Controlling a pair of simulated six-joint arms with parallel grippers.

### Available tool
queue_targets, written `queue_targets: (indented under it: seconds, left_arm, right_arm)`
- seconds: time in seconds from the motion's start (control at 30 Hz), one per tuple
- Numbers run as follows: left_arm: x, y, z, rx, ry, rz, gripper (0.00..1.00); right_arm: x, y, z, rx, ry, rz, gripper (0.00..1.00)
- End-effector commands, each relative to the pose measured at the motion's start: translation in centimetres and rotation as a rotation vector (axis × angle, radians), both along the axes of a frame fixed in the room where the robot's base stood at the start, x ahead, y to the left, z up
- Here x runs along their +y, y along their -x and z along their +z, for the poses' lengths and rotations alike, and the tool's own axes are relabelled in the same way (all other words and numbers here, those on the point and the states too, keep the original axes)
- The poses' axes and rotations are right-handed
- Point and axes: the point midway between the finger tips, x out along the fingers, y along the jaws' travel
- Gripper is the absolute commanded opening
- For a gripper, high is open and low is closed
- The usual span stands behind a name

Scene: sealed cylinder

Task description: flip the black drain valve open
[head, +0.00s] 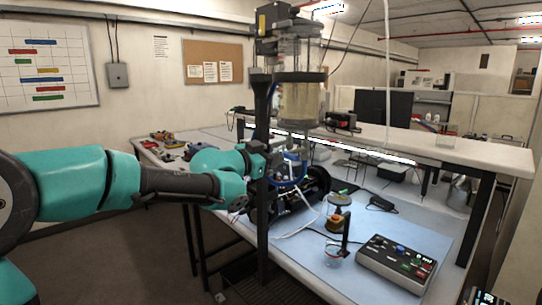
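A clear sealed cylinder (300,98) with pale yellowish contents hangs in a black stand (262,200) in the middle of the head view. Its metal lower end (293,128) tapers down above the bench. The black drain valve is too small and crowded to make out clearly; dark parts and tubing lie below the cylinder. My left arm reaches in from the left, and its gripper (275,160) is beside the stand's post, just under the cylinder. The fingers are partly hidden and blend with the dark parts, so their opening cannot be read. My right gripper is not in view.
A control box (397,262) with coloured buttons and a small clear cup (334,254) stand on the blue mat at the front right. A blue tube (290,184) and white cables loop below the cylinder. A dark monitor (383,108) stands behind. Tools lie at the back left.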

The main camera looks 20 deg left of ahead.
Motion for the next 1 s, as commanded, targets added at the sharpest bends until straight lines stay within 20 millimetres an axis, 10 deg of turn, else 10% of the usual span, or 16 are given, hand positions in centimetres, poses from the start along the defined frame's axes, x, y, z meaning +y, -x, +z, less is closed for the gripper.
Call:
queue_targets:
  seconds: [0.4, 1.0]
  left_arm:
    - [0.01, 0.02, 0.0, 0.0, 0.0, 0.0, 0.0]
    - [-0.68, 0.38, -0.11, 0.117, 0.218, -0.001, 0.0]
  right_arm:
    - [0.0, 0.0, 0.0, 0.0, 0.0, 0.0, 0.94]
    - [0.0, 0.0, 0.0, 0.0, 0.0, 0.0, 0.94]
